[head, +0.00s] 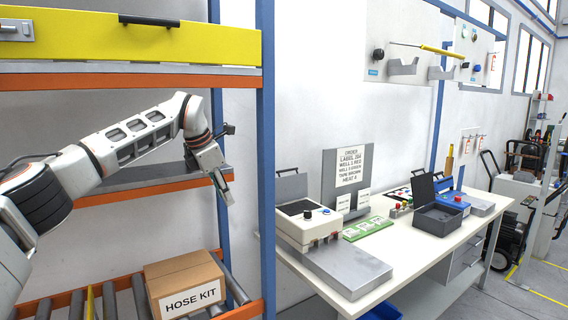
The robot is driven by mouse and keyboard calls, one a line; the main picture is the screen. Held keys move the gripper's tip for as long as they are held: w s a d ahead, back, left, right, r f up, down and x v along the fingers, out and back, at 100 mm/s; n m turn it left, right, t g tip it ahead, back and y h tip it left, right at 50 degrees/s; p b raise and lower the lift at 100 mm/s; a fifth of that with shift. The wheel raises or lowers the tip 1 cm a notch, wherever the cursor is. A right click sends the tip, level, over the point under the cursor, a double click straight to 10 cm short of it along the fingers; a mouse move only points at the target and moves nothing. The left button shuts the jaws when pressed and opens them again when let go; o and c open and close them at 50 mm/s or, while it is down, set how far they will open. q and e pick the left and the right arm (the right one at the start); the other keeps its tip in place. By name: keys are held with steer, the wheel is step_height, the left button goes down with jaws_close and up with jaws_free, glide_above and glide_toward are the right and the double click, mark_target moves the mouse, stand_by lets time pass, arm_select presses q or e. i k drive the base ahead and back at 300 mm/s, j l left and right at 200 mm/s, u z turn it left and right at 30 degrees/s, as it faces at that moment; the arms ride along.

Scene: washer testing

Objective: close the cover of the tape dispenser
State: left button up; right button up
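My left gripper (224,190) hangs at the end of the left arm, in front of the shelf rack and pointing down, well apart from the workbench. It is seen side-on, so its finger gap does not show clearly. My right gripper is out of view. No tape dispenser is labelled on the workbench (405,260), and I cannot tell which device it is.
A blue device (455,203) with a red button stands behind the box. A sign board (347,170) and green tray (367,228) are at mid-bench.

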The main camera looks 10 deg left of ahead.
mark_target(290, 187)
steer(key=i, duration=1.9)
